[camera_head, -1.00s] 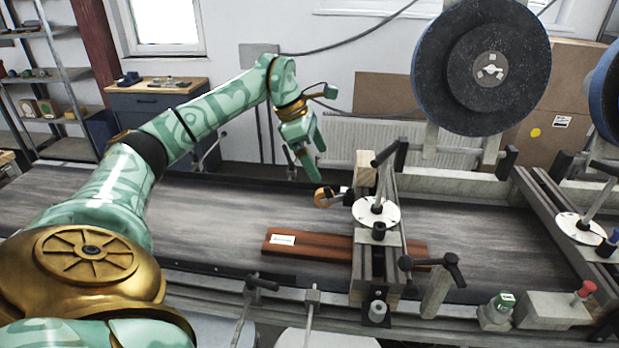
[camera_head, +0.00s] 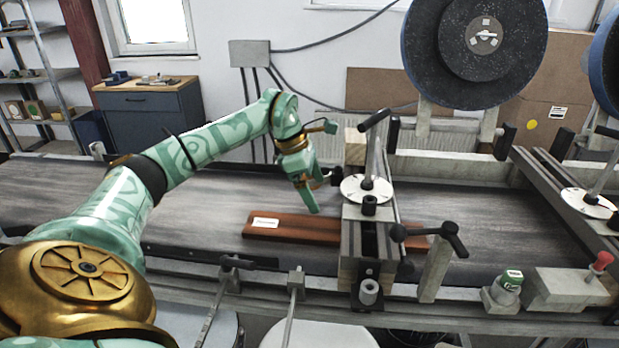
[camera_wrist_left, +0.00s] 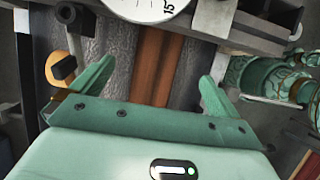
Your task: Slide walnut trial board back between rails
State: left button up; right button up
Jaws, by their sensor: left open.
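The walnut board (camera_head: 290,229), reddish brown with a white label near its left end, lies flat on the dark conveyor belt. Its middle passes under the cross beam (camera_head: 352,235), and a short end shows to the right of it. My left gripper (camera_head: 312,198) is open above the board, left of the beam, fingers pointing down. In the left wrist view the board (camera_wrist_left: 152,68) runs between the two spread green fingers (camera_wrist_left: 158,78), with belt showing on both sides. No finger visibly touches it. My right gripper is not in view.
A black-and-blue wheel (camera_head: 470,50) stands behind the conveyor. The belt (camera_head: 200,215) left of the board is clear. A second beam (camera_head: 570,185) crosses at right.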

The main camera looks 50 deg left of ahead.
aim_at(334, 228)
pick_arm(q)
jog(key=b+x, duration=0.2)
jog(key=x, duration=1)
jog(key=shift+f, duration=0.1)
jog(key=shift+a, duration=0.1)
